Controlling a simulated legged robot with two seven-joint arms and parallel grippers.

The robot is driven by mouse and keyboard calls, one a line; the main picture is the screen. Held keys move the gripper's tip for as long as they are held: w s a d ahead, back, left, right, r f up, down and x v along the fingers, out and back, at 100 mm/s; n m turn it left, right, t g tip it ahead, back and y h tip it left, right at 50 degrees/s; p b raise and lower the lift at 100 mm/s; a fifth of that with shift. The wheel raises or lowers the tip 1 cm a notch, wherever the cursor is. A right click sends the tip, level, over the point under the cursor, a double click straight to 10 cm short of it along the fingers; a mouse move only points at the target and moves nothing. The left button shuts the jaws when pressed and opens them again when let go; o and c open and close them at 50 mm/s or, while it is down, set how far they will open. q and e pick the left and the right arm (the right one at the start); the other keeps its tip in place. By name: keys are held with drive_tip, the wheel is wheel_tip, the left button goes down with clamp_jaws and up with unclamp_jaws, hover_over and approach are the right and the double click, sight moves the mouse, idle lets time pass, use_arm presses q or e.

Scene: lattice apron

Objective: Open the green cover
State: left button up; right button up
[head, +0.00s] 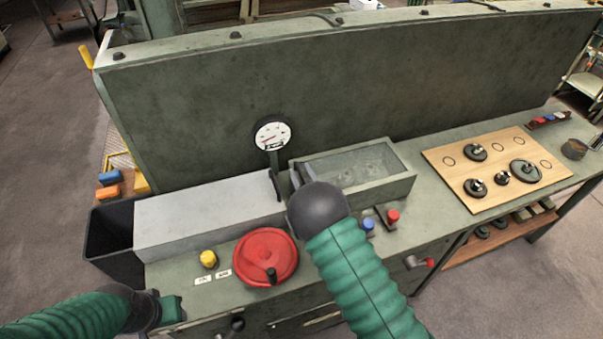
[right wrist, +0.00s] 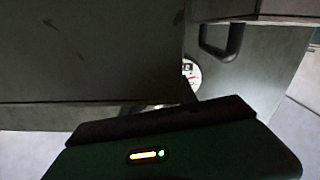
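A green box-shaped cover (head: 398,186) with a grey panel in its top lies flat on the bench in the head view, right of the dial gauge (head: 272,134). My right gripper (head: 302,172) is at the cover's left end, its two thin fingers apart. I cannot tell whether they touch the cover. A black handle (right wrist: 222,42) shows in the right wrist view, apart from the gripper body; the fingers are not clear there. My left gripper (head: 172,308) is low at the left, away from the cover; its fingers are not clear.
A red handwheel (head: 265,257), a yellow knob (head: 208,259), a blue knob (head: 367,224) and a red knob (head: 392,215) stand in front. A grey block (head: 205,215) and a dark bin (head: 107,238) are left. A wooden board (head: 497,166) with black parts lies right. A tall green panel (head: 350,85) stands behind.

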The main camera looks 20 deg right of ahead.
clamp_jaws()
idle(1.4)
